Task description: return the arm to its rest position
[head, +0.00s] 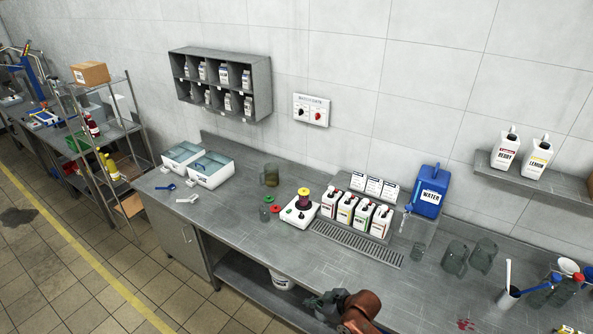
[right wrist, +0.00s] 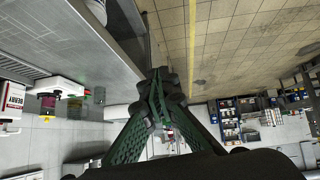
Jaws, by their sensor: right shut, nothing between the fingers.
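My right gripper (head: 318,301) is at the bottom of the head view, in front of the steel counter (head: 265,222) near its front edge. My brown-red arm link is just right of it. In the right wrist view the two green fingers of my right gripper (right wrist: 158,85) meet at their tips, with nothing between them. The gripper is shut and empty. My left gripper is not in view.
On the counter stand a white device with a yellow and purple top (head: 302,203), several labelled bottles, a blue water canister (head: 428,200) and grey jugs (head: 455,258). A white bucket (head: 281,279) is below the counter. Open tiled floor (head: 130,270) lies at left.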

